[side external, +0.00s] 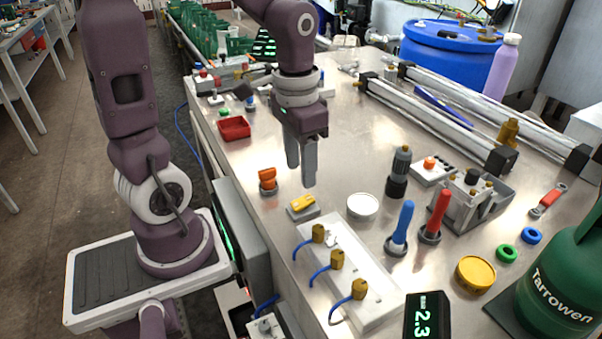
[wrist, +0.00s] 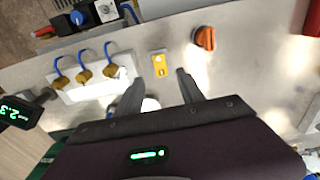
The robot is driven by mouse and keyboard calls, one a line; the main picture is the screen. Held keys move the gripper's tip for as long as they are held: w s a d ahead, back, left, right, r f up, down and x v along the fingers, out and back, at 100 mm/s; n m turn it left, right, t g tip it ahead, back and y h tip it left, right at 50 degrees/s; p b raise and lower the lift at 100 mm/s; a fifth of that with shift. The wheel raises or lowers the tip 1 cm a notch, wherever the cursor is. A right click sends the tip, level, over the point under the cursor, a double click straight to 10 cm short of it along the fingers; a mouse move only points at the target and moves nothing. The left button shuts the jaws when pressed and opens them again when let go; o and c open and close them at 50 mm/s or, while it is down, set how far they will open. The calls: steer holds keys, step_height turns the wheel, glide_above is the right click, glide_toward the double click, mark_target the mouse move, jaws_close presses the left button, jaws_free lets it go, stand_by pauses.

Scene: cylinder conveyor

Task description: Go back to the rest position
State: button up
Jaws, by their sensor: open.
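My gripper (side external: 301,180) hangs above the metal workbench (side external: 345,165), with its fingers pointing down. The fingers are apart and nothing shows between them. In the wrist view, my gripper (wrist: 160,82) is also open and empty. A grey block with a yellow part (side external: 302,206) lies just below it in the side view; the yellow part also shows beyond the fingertips in the wrist view (wrist: 159,65). An orange knob (side external: 267,179) stands left of the fingers; it also shows in the wrist view (wrist: 204,38). A round white lid (side external: 362,206) lies to the right, partly hidden by a finger in the wrist view.
A white block with brass fittings and blue hoses (side external: 350,270) lies at the front. Blue (side external: 402,222) and red (side external: 436,215) handled tools and a dark bottle-like tool (side external: 399,172) stand upright on the right. A red tray (side external: 233,128) sits behind left.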

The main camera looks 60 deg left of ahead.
steer(key=s+d+r+t, duration=0.5)
steer(key=s+r, duration=0.3)
steer(key=s, duration=0.1)
steer(key=shift+s+r, duration=0.15)
steer(key=shift+r, duration=0.05)
